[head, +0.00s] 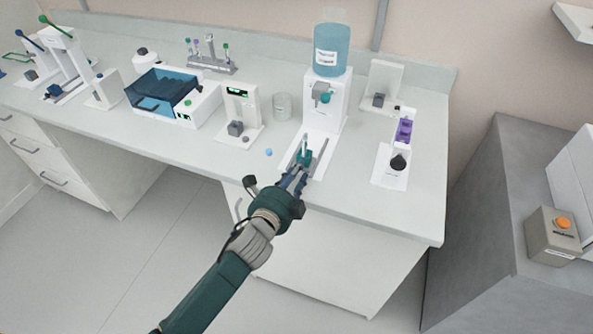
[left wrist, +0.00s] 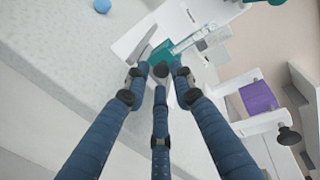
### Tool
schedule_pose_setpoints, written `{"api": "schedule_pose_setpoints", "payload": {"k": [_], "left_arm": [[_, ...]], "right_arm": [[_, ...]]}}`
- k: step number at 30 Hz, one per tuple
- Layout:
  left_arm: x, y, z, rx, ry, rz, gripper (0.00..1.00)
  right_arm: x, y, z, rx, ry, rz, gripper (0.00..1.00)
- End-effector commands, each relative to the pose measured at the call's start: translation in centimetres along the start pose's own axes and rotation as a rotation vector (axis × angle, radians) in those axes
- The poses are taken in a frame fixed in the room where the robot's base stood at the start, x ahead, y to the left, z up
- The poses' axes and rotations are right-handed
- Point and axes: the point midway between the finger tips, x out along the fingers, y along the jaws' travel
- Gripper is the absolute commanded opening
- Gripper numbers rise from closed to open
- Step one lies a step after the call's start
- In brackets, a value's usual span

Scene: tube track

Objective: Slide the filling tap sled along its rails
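The filling tap sled is a small teal block (head: 305,152) on the white base plate in front of the water dispenser (head: 325,103). Grey rails (head: 321,158) run along that plate. My left gripper (head: 300,174) reaches in over the front end of the plate, right at the sled. In the left wrist view the blue fingers of my left gripper (left wrist: 160,74) come close together just before the teal sled (left wrist: 165,50). Whether they touch or clasp it is hidden by the fingertips. My right gripper is not in view.
A small blue ball (head: 269,152) and a clear beaker (head: 282,105) stand left of the plate. A white stand with purple parts (head: 404,130) and a black knob (head: 397,163) is to the right. The counter (head: 200,150) is clear in front left.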

Motion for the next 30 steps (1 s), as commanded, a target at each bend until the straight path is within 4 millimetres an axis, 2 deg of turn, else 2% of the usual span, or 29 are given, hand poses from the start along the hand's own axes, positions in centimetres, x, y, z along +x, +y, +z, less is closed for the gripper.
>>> {"api": "schedule_pose_setpoints", "payload": {"k": [6, 10, 14, 24, 30], "left_arm": [[0.0, -0.1, 0.1, 0.001, -0.002, -0.002, 0.24], [-0.9, -0.1, 0.2, 0.002, -0.002, -0.002, 0.24], [-3.1, 0.0, 0.1, 0.002, -0.001, -0.002, 0.24], [-10.1, 0.0, 0.0, 0.001, 0.0, -0.001, 0.24], [-12.0, 0.0, 0.0, 0.001, -0.001, -0.002, 0.24]], "right_arm": [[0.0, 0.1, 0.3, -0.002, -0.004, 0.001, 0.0], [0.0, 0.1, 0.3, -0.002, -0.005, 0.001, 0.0], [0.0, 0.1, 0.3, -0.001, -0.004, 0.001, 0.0], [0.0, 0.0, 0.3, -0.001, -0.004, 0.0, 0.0], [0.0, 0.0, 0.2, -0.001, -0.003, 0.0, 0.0]]}}
